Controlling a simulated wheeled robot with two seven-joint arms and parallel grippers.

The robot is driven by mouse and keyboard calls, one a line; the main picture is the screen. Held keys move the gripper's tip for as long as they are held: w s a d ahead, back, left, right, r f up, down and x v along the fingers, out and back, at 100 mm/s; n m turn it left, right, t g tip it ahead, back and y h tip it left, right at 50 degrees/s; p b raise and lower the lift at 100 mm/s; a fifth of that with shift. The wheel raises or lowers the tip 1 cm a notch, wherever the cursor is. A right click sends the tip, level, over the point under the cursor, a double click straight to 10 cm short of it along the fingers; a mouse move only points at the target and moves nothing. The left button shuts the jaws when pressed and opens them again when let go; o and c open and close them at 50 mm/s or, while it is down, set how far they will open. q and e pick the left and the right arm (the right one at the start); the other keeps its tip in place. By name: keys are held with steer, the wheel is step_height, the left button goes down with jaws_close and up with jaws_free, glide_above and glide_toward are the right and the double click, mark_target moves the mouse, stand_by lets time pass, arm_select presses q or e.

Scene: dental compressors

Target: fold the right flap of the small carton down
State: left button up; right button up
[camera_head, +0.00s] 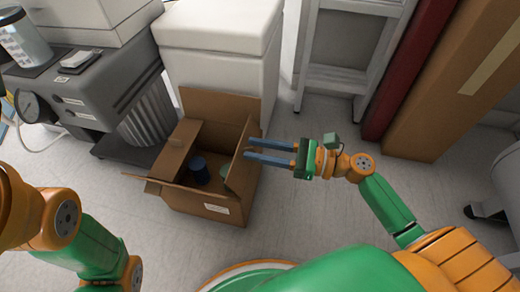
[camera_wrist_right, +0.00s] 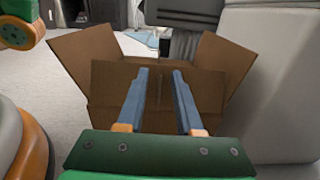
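The small brown carton (camera_head: 232,210) stands open on the floor. Its right flap (camera_head: 237,150) stands up and leans in over the opening; in the right wrist view the flap (camera_wrist_right: 110,84) faces my fingers. My right gripper (camera_head: 247,147) is beside the carton's right side, its two blue fingers apart, tips at the flap. Whether they touch it I cannot tell. In the wrist view the gap between the fingers (camera_wrist_right: 160,72) is empty of any gripped thing. My left gripper is out of view; only the left arm shows at lower left.
A blue cylinder (camera_head: 200,171) stands inside the carton. The carton's back flap (camera_head: 215,105) is upright by a white cabinet (camera_head: 215,60). A grey machine (camera_head: 90,90) stands at left. Floor (camera_head: 310,225) is clear right of the carton.

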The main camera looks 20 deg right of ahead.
jaws_close()
stand_by(1.3)
